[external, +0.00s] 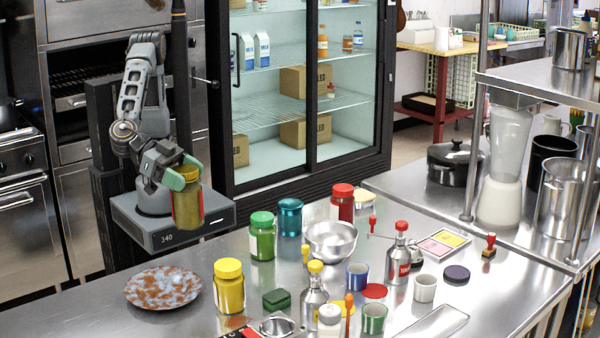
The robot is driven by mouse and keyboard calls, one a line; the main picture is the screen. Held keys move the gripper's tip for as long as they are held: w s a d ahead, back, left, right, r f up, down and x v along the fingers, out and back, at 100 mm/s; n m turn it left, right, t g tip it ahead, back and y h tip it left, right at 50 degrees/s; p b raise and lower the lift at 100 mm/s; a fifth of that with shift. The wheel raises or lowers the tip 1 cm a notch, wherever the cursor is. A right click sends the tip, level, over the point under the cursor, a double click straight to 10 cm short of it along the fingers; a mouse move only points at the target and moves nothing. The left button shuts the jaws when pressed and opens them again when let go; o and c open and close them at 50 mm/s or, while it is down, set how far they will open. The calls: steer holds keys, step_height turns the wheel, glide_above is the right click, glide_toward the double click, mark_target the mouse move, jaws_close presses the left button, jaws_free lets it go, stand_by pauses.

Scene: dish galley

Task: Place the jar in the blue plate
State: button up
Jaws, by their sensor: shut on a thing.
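My gripper (183,171) is shut on a jar (188,208) with a yellow lid and a gold and red body. It holds the jar upright, above and behind the table's left part. A round plate (163,287), mottled pale blue and rusty brown, lies flat near the table's left front edge. The plate looks empty. The held jar is apart from the plate, higher in the picture and slightly right of it. The fingers hide part of the jar's lid.
Right of the plate stand a yellow jar (229,286), a green jar (262,236), a teal jar (290,217) and a red-lidded jar (342,202). A metal bowl (331,240), bottles and cups crowd the middle. Bare steel tabletop (212,254) lies between plate and green jar.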

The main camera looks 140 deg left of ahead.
steer(key=s+d+f+m+t+h, duration=0.1)
steer(key=s+d+f+m+h, duration=0.1)
steer(key=s, duration=1)
steer(key=shift+d, duration=0.75)
steer(key=w+d+f, duration=0.1)
steer(key=w, duration=0.1)
steer(key=w+d+f, duration=0.1)
steer(key=w, duration=0.2)
steer(key=w+d+f, duration=0.1)
steer(key=w+f, duration=0.1)
steer(key=shift+w+d, duration=0.15)
jaws_close()
steer(key=w+d+f, duration=0.2)
steer(key=w+f, duration=0.3)
steer(key=f, duration=0.4)
steer(key=shift+d+b, duration=0.2)
steer(key=shift+b, duration=0.1)
steer(key=shift+f, duration=0.15)
steer(key=o, duration=1.7)
jaws_free()
steer(key=shift+c, duration=0.2)
